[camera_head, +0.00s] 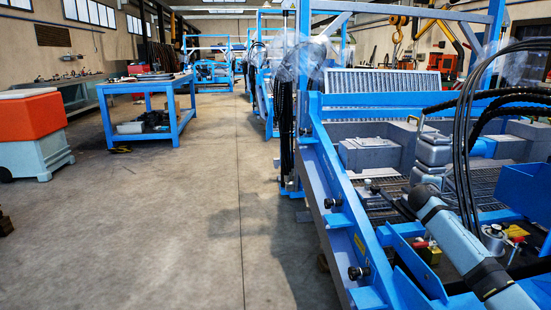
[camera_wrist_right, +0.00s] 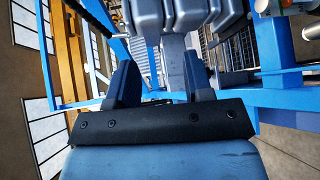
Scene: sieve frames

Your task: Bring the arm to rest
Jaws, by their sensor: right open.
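My right arm (camera_head: 455,238), grey with black bands, comes in from the lower right in the head view and reaches over the blue sieve frame (camera_head: 335,222). Its gripper cannot be clearly made out there. In the right wrist view my right gripper (camera_wrist_right: 160,84) has its two dark fingers spread apart, with nothing held between them. A grey strip and rounded grey bodies show beyond the fingers, and I cannot tell how far away they are. My left gripper is not in view.
Black hoses (camera_head: 468,130) loop over the frame at the right. Grey blocks (camera_head: 370,154) and a blue box (camera_head: 525,188) sit inside the frame. A blue workbench (camera_head: 185,118) and an orange-and-grey bin (camera_head: 28,118) stand left. The concrete floor (camera_head: 190,220) between is clear.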

